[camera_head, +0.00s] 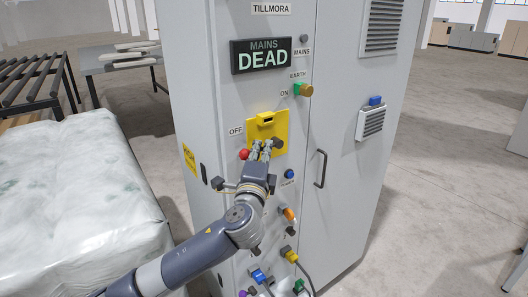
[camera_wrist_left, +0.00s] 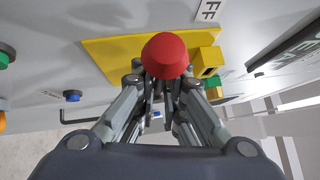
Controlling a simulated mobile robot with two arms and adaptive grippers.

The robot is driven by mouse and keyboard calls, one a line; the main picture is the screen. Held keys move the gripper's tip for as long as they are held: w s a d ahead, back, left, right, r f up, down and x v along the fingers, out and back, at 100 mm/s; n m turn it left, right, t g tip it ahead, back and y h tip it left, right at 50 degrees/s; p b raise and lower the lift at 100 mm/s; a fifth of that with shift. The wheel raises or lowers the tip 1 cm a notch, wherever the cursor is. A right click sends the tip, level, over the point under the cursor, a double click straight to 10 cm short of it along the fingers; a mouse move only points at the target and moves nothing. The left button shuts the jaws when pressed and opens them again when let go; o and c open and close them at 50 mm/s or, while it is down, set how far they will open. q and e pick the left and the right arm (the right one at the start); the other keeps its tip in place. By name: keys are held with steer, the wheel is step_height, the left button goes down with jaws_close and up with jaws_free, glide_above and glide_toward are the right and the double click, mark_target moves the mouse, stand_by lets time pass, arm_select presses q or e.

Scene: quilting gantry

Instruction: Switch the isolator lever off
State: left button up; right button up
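The isolator's yellow plate (camera_head: 281,125) is on the grey cabinet front, with an OFF label (camera_head: 236,131) at its left. The lever's red knob (camera_head: 244,154) is at the plate's lower left, just below that label. My left gripper (camera_head: 261,149) is in front of the plate, right beside the knob. In the left wrist view the red knob (camera_wrist_left: 165,55) covers my fingertips. The fingers are close together, but their grip is hidden. Most of the lever's shaft is hidden too. The display (camera_head: 262,56) reads MAINS DEAD. My right gripper is not in view.
A green and brass EARTH knob (camera_head: 303,90) sits above the plate. A blue button (camera_head: 289,174) and several coloured connectors are below. A door handle (camera_head: 320,169) is to the right. A wrapped white bale (camera_head: 70,190) stands left; open floor lies right.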

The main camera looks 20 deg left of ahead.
arm_select(q)
steer(key=o, duration=0.4)
steer(key=shift+a+r, duration=0.1)
steer(key=shift+a, duration=0.25)
steer(key=shift+o, duration=0.2)
steer(key=shift+s+a, duration=0.1)
steer(key=shift+a, duration=0.2)
steer(key=shift+d, duration=0.1)
steer(key=shift+s+d+f, duration=0.2)
steer(key=shift+s+f, duration=0.05)
steer(key=shift+s, duration=0.2)
steer(key=v, duration=1.1)
steer(key=shift+r, duration=0.1)
